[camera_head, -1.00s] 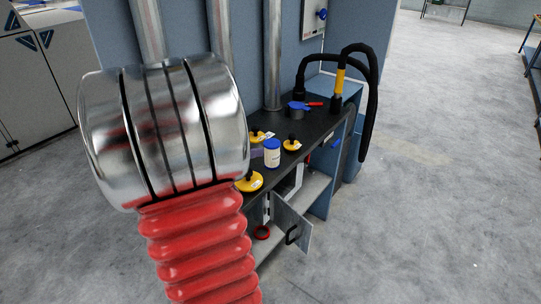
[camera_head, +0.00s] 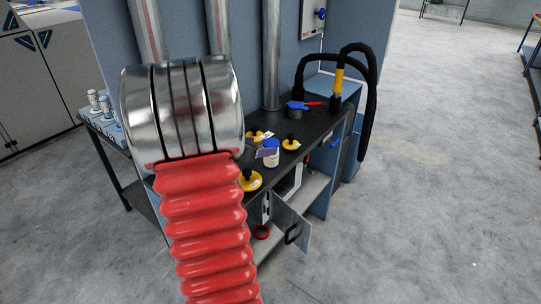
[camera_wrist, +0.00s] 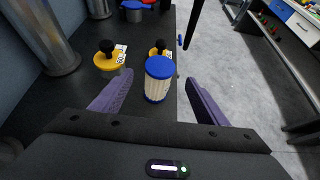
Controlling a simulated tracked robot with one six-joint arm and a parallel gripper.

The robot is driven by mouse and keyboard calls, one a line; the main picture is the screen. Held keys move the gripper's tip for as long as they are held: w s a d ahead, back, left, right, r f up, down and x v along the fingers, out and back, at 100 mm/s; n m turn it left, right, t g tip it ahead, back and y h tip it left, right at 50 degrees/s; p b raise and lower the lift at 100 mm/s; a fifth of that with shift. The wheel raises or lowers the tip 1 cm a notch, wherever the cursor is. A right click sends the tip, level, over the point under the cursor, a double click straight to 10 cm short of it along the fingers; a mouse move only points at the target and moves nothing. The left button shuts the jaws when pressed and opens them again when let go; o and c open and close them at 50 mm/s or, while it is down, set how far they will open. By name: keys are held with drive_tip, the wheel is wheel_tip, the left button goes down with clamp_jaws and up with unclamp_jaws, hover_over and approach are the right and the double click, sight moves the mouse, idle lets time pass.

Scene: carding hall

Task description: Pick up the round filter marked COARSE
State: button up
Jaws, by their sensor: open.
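A white pleated cylindrical filter (camera_head: 271,160) with a blue cap stands upright on the black bench top; it also shows in the wrist view (camera_wrist: 158,84). I can read no COARSE marking on it. My gripper (camera_wrist: 158,80) is open, its two purple fingers spread to the left and right of this filter, with nothing clearly gripped. In the head view one purple finger (camera_head: 266,152) overlaps the filter's upper part; my arm hides most of the gripper. Yellow discs with black knobs and white tags stand near: one (camera_head: 291,145), another (camera_head: 250,181), a third (camera_head: 256,136).
The black bench top (camera_head: 318,123) runs along a blue wall with metal pipes (camera_head: 272,60). A cabinet door (camera_head: 291,222) hangs open below. Several small canisters (camera_head: 105,106) stand at left.

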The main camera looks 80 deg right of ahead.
sight(266, 145)
drive_tip(key=shift+x, duration=2.65)
drive_tip(key=shift+w, duration=0.1)
drive_tip(key=shift+c, duration=0.5)
drive_tip(key=c, duration=1.4)
wheel_tip(266, 145, up, 10)
